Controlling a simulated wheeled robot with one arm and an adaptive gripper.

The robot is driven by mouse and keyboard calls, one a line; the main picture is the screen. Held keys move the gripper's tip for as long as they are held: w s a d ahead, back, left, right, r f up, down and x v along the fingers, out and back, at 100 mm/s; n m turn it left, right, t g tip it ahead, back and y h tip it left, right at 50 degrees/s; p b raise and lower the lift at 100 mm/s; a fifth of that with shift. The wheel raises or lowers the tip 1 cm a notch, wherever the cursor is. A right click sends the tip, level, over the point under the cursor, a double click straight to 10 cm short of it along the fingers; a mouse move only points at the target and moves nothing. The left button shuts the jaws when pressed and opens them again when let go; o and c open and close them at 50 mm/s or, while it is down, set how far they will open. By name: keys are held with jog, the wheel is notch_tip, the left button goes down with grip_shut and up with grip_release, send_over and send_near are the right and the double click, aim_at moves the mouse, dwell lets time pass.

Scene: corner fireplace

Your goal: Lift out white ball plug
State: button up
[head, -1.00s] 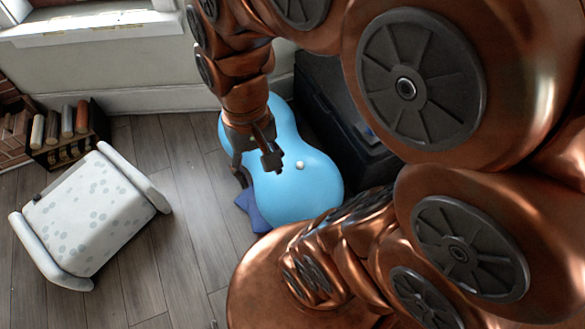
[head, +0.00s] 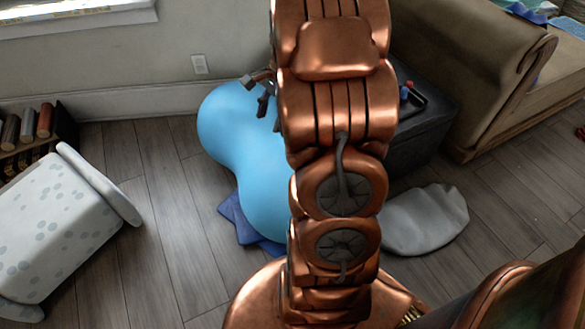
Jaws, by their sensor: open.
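The light-blue peanut-shaped inflatable ball (head: 258,165) lies on the wooden floor, with my arm crossing in front of its right side. The white ball plug is not visible now; my arm covers part of the blue ball. My gripper (head: 264,90) shows only partly past the left edge of my arm, near the far end of the blue ball. Its visible fingers are open and I see nothing between them. I cannot tell whether they touch the ball.
A blue cloth (head: 243,222) lies by the ball's near left side. A dark box (head: 425,120) and a brown sofa (head: 480,60) stand right. A grey cushion (head: 425,220) lies on the floor. A pale spotted seat (head: 55,230) stands left, beside a bookshelf (head: 62,125).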

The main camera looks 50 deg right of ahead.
jog(key=d+f+m+t+b, duration=0.2)
jog(key=d+f+m+b, duration=0.5)
jog(key=d+f, duration=0.75)
jog(key=shift+n, duration=0.6)
jog(key=shift+s+a+b+x, duration=0.1)
jog(key=shift+a+b+x, duration=0.15)
jog(key=shift+b+x, duration=1)
jog(key=shift+s+a+b+x, duration=0.1)
jog(key=shift+a+b+x, duration=0.3)
jog(key=shift+x, duration=1.45)
jog(key=shift+s+a+b+x, duration=0.1)
jog(key=shift+b+x, duration=0.95)
jog(key=shift+x, duration=0.5)
jog(key=shift+r, duration=0.25)
jog(key=c, duration=1)
